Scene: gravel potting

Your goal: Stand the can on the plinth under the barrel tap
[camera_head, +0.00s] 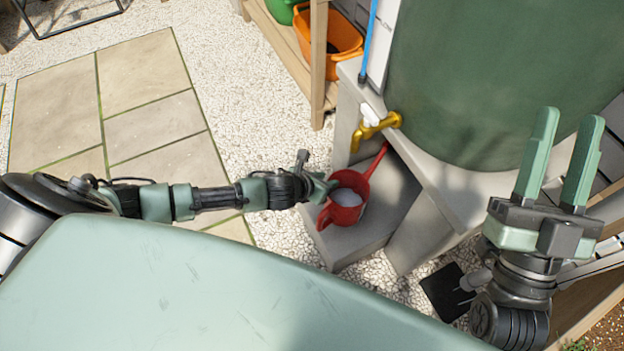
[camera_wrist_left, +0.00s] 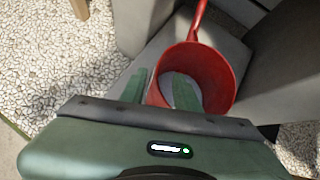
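The red can (camera_head: 346,212) stands upright on the grey plinth (camera_head: 352,243), in front of and below the brass barrel tap (camera_head: 378,124). Its spout points up towards the tap, and pale contents show inside. My left gripper (camera_head: 326,187) is at the can's left rim. In the left wrist view my left gripper (camera_wrist_left: 158,92) has its fingers apart, one outside the can (camera_wrist_left: 222,75) and one over its mouth, with the near wall between them. Whether they touch it is unclear. My right gripper (camera_head: 562,160) is open and empty at the right.
The green barrel (camera_head: 480,75) stands on a grey block stand (camera_head: 455,185) beside the plinth. A wooden shelf (camera_head: 318,60) with an orange tub (camera_head: 340,45) is behind.

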